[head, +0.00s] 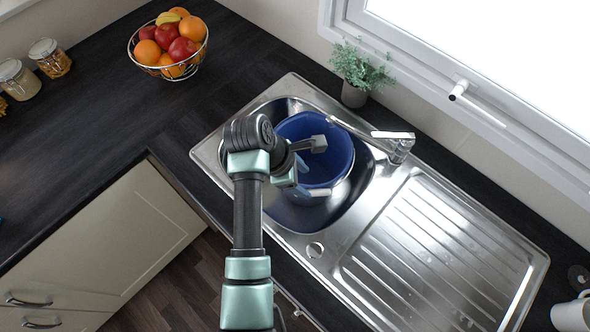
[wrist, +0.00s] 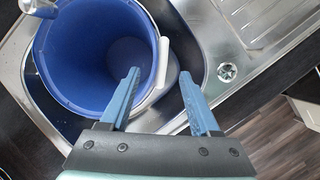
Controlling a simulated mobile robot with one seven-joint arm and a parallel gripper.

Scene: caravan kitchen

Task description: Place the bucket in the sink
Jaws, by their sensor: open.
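The blue bucket (head: 334,158) stands inside the basin of the steel sink (head: 373,206) in the head view, partly hidden by my arm. In the wrist view the bucket (wrist: 92,45) is seen from above, open and empty, with a white handle grip (wrist: 162,62) at its rim. My gripper (wrist: 161,85) is open. Its left blue finger overlaps the bucket's rim in that view and its right finger is over the sink's edge. Nothing is held between the fingers. The sink (wrist: 228,22) also shows in the wrist view.
The tap (head: 396,142) stands behind the basin, right of the bucket. A ribbed drainer (head: 440,250) lies to the right. A potted plant (head: 358,75), a fruit basket (head: 168,45) and a white mug (head: 572,316) stand on the dark counter.

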